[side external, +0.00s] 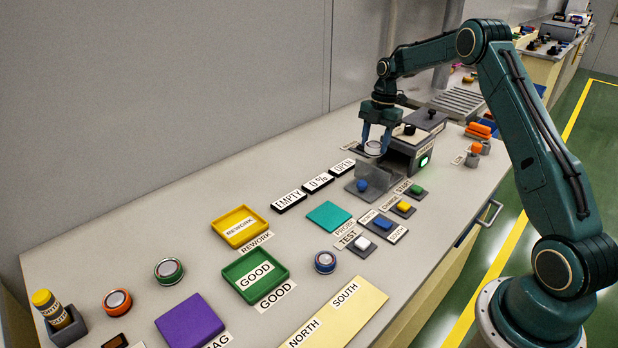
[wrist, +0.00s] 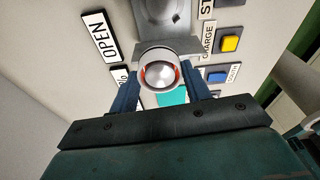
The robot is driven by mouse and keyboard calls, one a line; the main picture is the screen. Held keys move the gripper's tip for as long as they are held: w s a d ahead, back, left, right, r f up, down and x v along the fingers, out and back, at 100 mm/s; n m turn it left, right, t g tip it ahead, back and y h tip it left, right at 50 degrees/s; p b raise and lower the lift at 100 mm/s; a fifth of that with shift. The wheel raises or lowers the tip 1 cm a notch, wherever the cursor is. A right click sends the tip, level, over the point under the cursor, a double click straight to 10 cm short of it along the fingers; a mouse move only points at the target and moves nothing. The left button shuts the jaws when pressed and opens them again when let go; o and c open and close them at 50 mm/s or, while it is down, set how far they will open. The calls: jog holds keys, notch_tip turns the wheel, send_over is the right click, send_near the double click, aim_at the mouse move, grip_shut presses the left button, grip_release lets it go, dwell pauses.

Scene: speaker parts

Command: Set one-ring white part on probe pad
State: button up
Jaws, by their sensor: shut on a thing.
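My gripper (side external: 374,141) is shut on a round white part (side external: 373,148) and holds it in the air above a grey metal fixture at the front of the dark machine. In the wrist view the part (wrist: 159,74) sits between both fingers, with a silver top and a thin orange-red band around it; its ring count is hard to tell. The teal pad (side external: 329,216) beside the PROBE label (side external: 344,227) lies flat and bare, apart from the gripper. Part of the teal pad also shows behind the held part in the wrist view (wrist: 172,98).
The dark machine (side external: 416,142) with a green light stands close to the gripper. EMPTY, 0 % and OPEN signs (side external: 342,167) line its left. Coloured buttons (side external: 383,223) stand right of the pad. A yellow REWORK tray (side external: 240,211), green GOOD tray (side external: 286,276) and blue-ringed part (side external: 325,262) are nearer.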

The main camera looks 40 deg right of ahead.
jog(key=a+f+n, duration=0.1)
jog(key=a, duration=0.5)
jog(key=s+a+f+n, duration=0.1)
jog(key=a+f+n, duration=0.1)
jog(key=a, duration=0.5)
jog(key=a+f+n, duration=0.1)
jog(key=a, duration=0.6)
jog(key=shift+s+a+f+n+g, duration=0.15)
jog(key=shift+f+n+g, duration=0.15)
jog(key=shift+n, duration=0.1)
jog(key=shift+f, duration=0.2)
jog(key=shift+f, duration=2.3)
jog(key=shift+f, duration=0.3)
jog(key=o, duration=1.3)
